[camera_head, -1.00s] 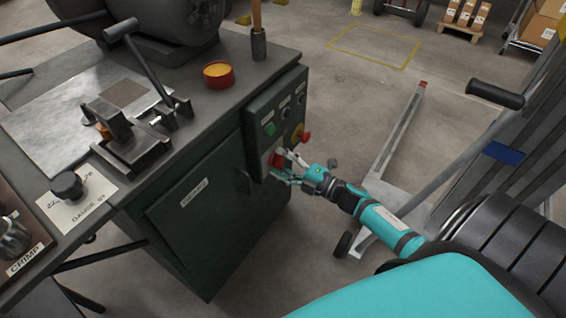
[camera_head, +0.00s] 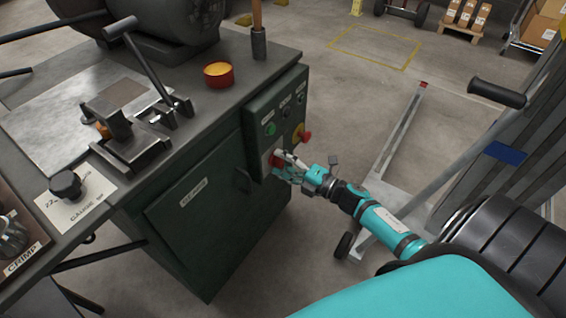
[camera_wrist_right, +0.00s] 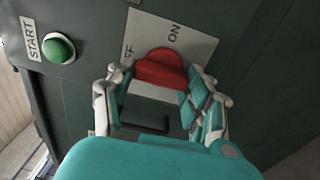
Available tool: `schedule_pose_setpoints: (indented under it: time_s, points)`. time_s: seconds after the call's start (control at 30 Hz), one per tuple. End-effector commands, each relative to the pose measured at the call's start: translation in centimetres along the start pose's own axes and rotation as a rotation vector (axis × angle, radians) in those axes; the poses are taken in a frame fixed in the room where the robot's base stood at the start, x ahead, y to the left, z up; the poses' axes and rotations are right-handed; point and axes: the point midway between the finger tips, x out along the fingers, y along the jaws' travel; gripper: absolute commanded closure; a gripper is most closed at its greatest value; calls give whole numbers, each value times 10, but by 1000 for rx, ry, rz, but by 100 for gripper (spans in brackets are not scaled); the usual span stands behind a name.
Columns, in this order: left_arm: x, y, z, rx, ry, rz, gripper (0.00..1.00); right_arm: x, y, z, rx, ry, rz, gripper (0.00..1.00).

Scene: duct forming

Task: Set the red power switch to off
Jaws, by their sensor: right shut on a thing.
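The red power switch (camera_wrist_right: 162,69) shows in the right wrist view on a pale label plate with "ON" at its upper right and part of "OFF" at its left. In the head view the switch (camera_head: 276,161) is low on the green control panel, partly hidden by my fingers. My right gripper (camera_head: 285,164) is at the panel. In the wrist view its two fingers (camera_wrist_right: 160,85) stand on either side of the red knob, shut on it. The knob's exact pointing direction is hard to tell. My left gripper is out of view.
A green START button (camera_wrist_right: 58,48) is left of the switch in the wrist view. A red mushroom button on yellow (camera_head: 303,137) is above my right gripper in the head view. A hand truck (camera_head: 385,170) stands right of the cabinet (camera_head: 200,225).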

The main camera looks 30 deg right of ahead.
Motion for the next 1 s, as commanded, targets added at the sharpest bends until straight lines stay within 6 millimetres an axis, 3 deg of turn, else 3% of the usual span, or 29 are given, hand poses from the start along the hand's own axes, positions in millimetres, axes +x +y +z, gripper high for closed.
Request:
schedule_pose_setpoints:
  time_s: [0.03, 0.2, 0.57, 1.0]
  points:
    - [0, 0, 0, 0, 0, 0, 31, 0, -1, -1, -4, 1, -3, 44]
    - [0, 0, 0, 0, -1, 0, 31, 0, -1, 0, -2, 1, -2, 23]
    - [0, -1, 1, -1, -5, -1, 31, -8, -1, 0, 0, 1, -3, 23]
    - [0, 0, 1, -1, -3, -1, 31, -93, -2, -1, 1, 0, -4, 23]
